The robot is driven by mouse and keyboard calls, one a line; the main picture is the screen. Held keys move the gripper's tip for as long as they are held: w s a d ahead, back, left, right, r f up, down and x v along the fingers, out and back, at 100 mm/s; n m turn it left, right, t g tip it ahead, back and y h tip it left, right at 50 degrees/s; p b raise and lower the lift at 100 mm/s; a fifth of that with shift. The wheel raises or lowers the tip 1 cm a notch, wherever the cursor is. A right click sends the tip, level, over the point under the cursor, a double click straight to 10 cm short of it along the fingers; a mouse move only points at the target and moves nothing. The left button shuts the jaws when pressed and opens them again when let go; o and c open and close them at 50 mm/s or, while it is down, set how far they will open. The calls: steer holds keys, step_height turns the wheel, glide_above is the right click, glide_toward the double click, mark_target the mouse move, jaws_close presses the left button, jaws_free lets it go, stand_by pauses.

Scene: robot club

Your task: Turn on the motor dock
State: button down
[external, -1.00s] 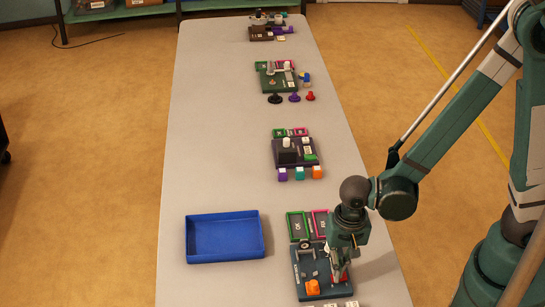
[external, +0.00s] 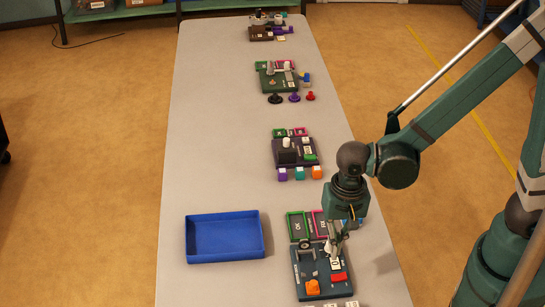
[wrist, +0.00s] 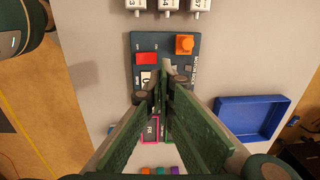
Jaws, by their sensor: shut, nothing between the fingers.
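The motor dock (external: 308,285) is a dark blue-grey board at the near end of the table. It also shows in the wrist view (wrist: 166,40). A red block-like part (external: 338,277) and an orange part (external: 312,288) sit on it; the wrist view shows the red part (wrist: 146,58) and orange part (wrist: 184,43) clearly. My gripper (external: 334,254) is shut and empty above the board, apart from the red part. Its fingers hide part of the board in the wrist view.
A blue tray (external: 224,257) stands left of the dock. Green and pink framed panels (external: 297,227) lie behind the dock. Several white labelled pieces (wrist: 166,6) lie at its near edge. Other boards stand farther along the table. The table's left side is mostly clear.

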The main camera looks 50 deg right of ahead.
steer(key=shift+w+a+r, duration=0.15)
steer(key=shift+r, duration=1.45)
steer(key=s+d+r+n+t, duration=0.1)
steer(key=d+r, duration=0.4)
steer(key=d, duration=0.5)
steer(key=d+r+n+t, duration=0.3)
steer(key=d+r+n, duration=0.2)
steer(key=d, duration=0.5)
steer(key=s+d+r+n+t, duration=0.1)
steer(key=d+r+n+t, duration=0.1)
steer(key=d+r, duration=0.4)
steer(key=d+n, duration=0.1)
steer(key=d, duration=0.4)
steer(key=shift+s+r+t, duration=0.15)
steer(key=shift+s+t, duration=0.2)
steer(key=shift+t, duration=0.05)
